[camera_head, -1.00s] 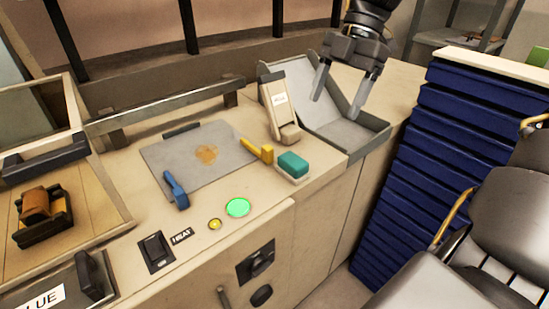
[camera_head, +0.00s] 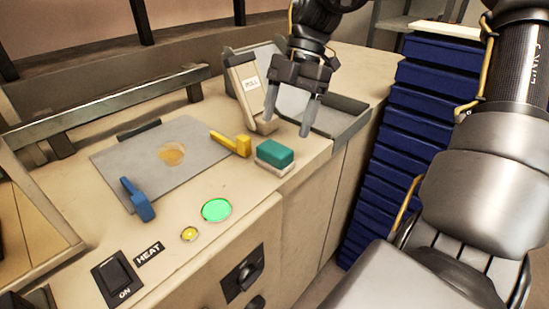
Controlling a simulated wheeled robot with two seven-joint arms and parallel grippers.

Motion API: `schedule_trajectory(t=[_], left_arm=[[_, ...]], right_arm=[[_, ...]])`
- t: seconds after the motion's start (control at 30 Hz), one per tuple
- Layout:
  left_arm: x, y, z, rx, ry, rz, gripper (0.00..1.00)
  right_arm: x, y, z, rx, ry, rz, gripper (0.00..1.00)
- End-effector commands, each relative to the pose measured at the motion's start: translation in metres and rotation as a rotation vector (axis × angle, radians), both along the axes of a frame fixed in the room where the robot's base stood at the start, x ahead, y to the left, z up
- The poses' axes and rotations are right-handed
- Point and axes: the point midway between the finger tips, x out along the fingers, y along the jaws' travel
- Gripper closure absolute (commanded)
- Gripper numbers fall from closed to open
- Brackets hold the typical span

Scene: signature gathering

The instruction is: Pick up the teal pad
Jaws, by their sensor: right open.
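The teal pad (camera_head: 275,152) is a small teal block on a pale base. It rests on the beige counter near the counter's front edge, right of the yellow handle. My right gripper (camera_head: 288,122) hangs above and slightly behind the pad, fingers pointing down. It is open and empty, with a gap between its two fingers. It does not touch the pad. My left gripper is not in view.
A grey plate (camera_head: 165,165) with a brown stain, a yellow handle (camera_head: 232,143) and a blue handle (camera_head: 138,200) lie left of the pad. A beige "PULL" dispenser (camera_head: 247,85) and grey tray (camera_head: 340,120) stand behind. Blue stacked drawers (camera_head: 410,125) stand right.

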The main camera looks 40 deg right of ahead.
Motion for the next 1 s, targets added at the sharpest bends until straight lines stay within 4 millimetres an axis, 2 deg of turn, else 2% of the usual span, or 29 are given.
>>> schedule_trajectory(t=[0.1,0.37,0.47,0.6,0.7,0.97,1.0], left_arm=[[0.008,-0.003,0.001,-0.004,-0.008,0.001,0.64],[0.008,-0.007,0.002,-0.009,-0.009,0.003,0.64],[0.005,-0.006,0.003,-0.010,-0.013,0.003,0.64],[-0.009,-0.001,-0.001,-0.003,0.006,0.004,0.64],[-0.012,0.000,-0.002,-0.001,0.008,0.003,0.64],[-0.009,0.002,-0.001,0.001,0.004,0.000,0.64],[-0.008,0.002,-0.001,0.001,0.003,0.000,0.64]], right_arm=[[0.000,0.005,-0.011,0.001,0.002,0.002,0.26],[0.000,0.009,-0.020,0.001,0.002,0.003,0.26],[0.001,0.014,-0.033,0.001,0.003,0.002,0.26],[0.001,0.022,-0.052,0.001,0.004,0.002,0.26],[0.001,0.025,-0.059,0.001,0.000,0.001,0.26],[0.002,0.026,-0.061,0.000,-0.001,0.000,0.26],[0.002,0.026,-0.061,0.000,-0.001,0.000,0.32]])
